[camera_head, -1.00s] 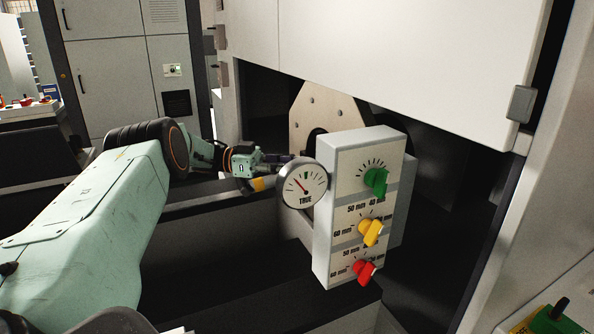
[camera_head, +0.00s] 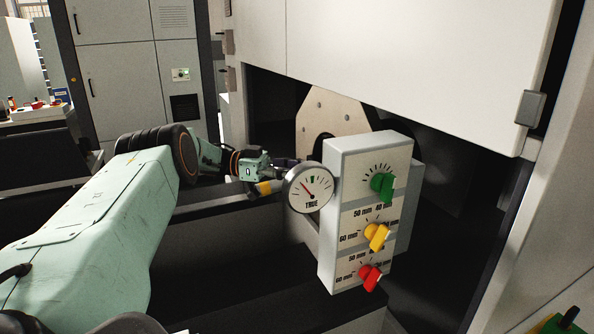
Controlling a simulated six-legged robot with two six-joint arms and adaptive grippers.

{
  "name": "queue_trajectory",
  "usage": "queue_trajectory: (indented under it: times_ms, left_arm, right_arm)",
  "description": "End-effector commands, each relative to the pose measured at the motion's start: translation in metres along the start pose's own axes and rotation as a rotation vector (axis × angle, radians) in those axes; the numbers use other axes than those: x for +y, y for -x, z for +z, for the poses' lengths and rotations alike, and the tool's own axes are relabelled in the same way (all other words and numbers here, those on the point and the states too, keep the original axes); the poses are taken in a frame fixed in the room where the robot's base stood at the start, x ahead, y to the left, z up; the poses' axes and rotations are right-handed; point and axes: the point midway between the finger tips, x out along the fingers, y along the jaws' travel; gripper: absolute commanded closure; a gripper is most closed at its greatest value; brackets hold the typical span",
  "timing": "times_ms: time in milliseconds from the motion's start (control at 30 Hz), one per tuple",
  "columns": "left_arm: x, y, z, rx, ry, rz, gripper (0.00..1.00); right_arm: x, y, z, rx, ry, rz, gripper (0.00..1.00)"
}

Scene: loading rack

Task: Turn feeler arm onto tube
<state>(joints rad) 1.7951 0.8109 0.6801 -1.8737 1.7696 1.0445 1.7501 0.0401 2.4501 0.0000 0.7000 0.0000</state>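A round dial gauge (camera_head: 309,189) marked TRUE sits at the left side of a white control box; its needle points to the upper left. My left gripper (camera_head: 290,168) reaches in from the left, just behind and left of the gauge. Its fingers are small and partly hidden there, so I cannot tell whether they are open or shut. A short yellow-and-grey piece (camera_head: 267,188) lies just below the gripper, beside the gauge. I cannot make out the feeler arm or the tube clearly. My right gripper is not in view.
The white control box (camera_head: 331,225) carries a green knob (camera_head: 382,186), a yellow knob (camera_head: 376,236) and a red knob (camera_head: 369,277). A beige plate (camera_head: 325,112) stands behind it. A large white panel (camera_head: 420,60) hangs above. Dark recess space lies right of the box.

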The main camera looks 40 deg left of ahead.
Motion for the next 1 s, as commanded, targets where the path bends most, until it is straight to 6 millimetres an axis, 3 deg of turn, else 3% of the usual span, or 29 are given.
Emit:
queue_trajectory:
  times_ms: [167, 700, 1000]
  left_arm:
    - [-0.001, 0.001, -0.013, 0.003, -0.004, -0.003, 0.62]
    - [0.001, 0.001, -0.093, 0.001, -0.002, 0.000, 0.62]
    - [0.001, 0.001, -0.101, 0.001, 0.000, 0.000, 0.62]
  right_arm:
    - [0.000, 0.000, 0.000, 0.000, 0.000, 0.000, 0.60]
    - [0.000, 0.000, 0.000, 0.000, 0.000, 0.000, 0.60]
    - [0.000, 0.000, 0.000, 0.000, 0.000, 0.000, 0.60]
